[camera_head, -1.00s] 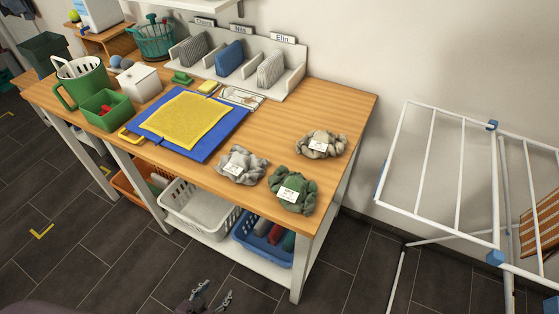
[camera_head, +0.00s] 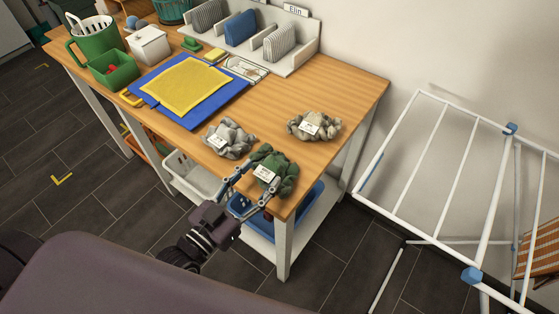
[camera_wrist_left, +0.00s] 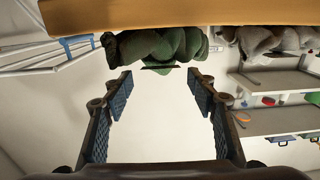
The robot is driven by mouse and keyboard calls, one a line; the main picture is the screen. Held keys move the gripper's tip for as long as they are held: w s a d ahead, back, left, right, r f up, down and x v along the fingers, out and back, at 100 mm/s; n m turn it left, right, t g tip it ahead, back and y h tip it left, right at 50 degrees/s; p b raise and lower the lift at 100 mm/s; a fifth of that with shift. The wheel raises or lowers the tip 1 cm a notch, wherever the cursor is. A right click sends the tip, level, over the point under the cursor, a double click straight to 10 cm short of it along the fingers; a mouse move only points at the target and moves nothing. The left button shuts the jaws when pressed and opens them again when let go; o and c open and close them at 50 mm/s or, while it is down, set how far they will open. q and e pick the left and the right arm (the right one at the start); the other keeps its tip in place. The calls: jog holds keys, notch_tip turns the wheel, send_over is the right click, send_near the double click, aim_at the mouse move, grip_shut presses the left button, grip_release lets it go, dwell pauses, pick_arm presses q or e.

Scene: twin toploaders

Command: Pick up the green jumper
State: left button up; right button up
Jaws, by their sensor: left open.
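The green jumper (camera_head: 277,170) lies crumpled on the table's near right corner with a white tag on it. It also shows in the left wrist view (camera_wrist_left: 165,45), which sees the scene upside down. My left gripper (camera_head: 257,180) is at the table's front edge, its open fingers pointing at the jumper. In the left wrist view the gripper (camera_wrist_left: 160,76) has nothing between its fingers, and the jumper lies just beyond the fingertips. Whether a fingertip touches it, I cannot tell. My right gripper is not in view.
A grey jumper (camera_head: 229,138) lies close left of the green one, and a beige one (camera_head: 315,126) lies behind. A blue board (camera_head: 232,93) with a yellow cloth (camera_head: 185,87) is further left. A white drying rack (camera_head: 432,165) stands right. A blue basket (camera_head: 310,200) sits below.

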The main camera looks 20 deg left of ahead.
aim_at(270, 163)
pick_arm(q)
jog(key=shift+w+d+r, duration=0.1)
jog(key=shift+w+d, duration=0.05)
jog(key=shift+w, duration=0.25)
jog(key=shift+w+r, duration=0.1)
jog(key=shift+r+p+x, duration=0.2)
jog(key=shift+p+x, duration=0.65)
jog(key=shift+x, duration=1.55)
jog(key=shift+w+f, duration=0.2)
jog(key=shift+w, duration=0.05)
jog(key=c, duration=1)
grip_shut()
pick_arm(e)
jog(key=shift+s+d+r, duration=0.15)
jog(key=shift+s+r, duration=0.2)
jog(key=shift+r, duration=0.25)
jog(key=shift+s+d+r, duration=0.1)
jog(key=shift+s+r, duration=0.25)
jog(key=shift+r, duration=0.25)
